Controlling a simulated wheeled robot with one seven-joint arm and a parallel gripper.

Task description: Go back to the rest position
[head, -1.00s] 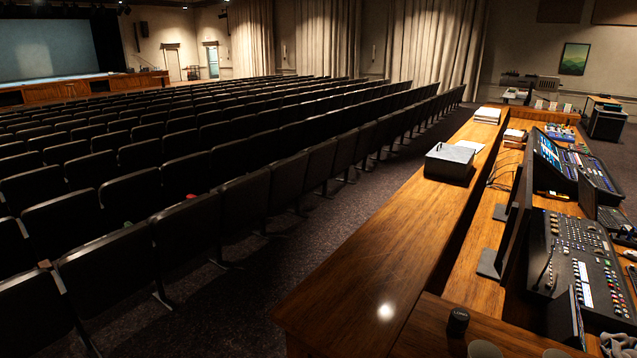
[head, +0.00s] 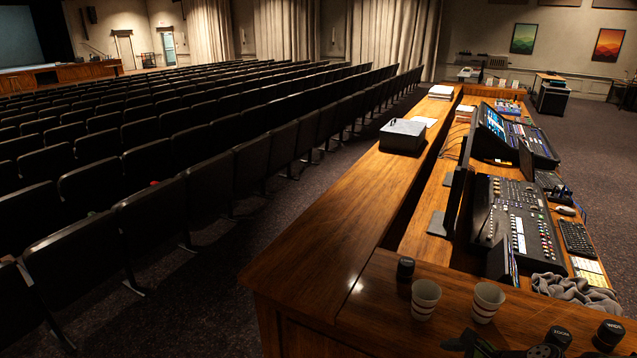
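My gripper and arm cannot be made out in the head view. The task names no object. The wooden mixing desk (head: 330,225) runs from the lower middle toward the back right. On its near end stand two striped cups (head: 425,299) (head: 487,301), upright and apart. A small black cylinder (head: 405,268) stands left of them. A dark object (head: 468,343), cut off by the bottom edge, is too unclear to name.
Mixing consoles (head: 510,220), a keyboard (head: 577,238) and a grey cloth (head: 575,290) lie on the desk. Black knob-like cylinders (head: 608,335) stand at the lower right. Seat rows (head: 150,165) fill the left. Carpeted floor (head: 590,140) is open at the right.

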